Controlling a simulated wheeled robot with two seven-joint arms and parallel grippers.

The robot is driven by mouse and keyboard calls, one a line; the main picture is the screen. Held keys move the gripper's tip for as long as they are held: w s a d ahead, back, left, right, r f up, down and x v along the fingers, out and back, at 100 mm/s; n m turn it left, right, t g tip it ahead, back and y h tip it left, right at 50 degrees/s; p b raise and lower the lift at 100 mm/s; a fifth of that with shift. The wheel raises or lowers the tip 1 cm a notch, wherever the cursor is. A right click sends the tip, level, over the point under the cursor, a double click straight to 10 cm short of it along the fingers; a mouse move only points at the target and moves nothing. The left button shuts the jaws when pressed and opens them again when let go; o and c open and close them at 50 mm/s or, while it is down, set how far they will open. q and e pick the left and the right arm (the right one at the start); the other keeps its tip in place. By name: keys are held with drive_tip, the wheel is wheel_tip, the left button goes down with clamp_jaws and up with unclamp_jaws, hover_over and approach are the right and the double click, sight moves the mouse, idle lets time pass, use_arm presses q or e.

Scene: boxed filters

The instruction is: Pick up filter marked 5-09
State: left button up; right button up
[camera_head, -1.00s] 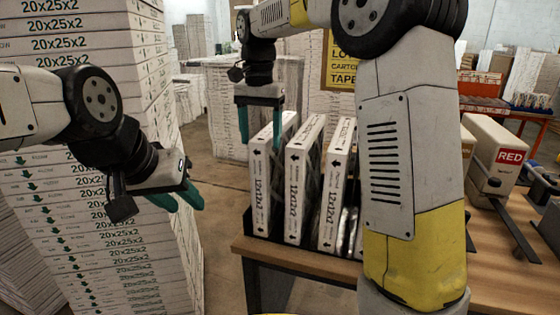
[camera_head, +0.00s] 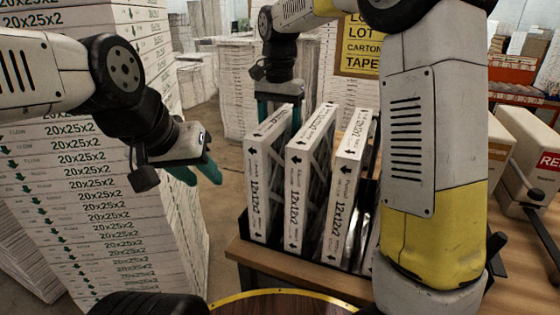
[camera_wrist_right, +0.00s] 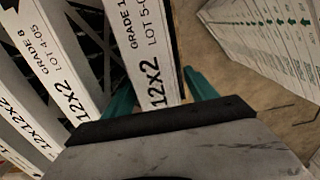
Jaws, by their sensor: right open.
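Several thin white boxed filters stand upright side by side in a dark rack on the table. The leftmost filter (camera_head: 257,195) reads 12x12x2 on its edge. In the right wrist view its label (camera_wrist_right: 145,45) reads LOT 5-0, with the last digit cut off. My right gripper (camera_head: 280,112) is open at this filter's far end. In the wrist view its teal fingers (camera_wrist_right: 160,95) are on either side of the filter, without a visible grip. The neighbouring filter (camera_wrist_right: 55,60) reads LOT 4-05. My left gripper (camera_head: 197,172) is empty, its fingers apart, left of the rack.
A tall stack of 20x25x2 boxes (camera_head: 110,215) stands at the left, behind my left arm. The wooden table (camera_head: 262,262) carries the rack. A yellow lot sign (camera_head: 360,45) hangs behind.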

sight(279, 166)
wheel_tip(279, 166, down, 3)
drive_tip(key=shift+f, duration=0.15)
drive_tip(key=shift+c, duration=0.5)
clamp_jaws()
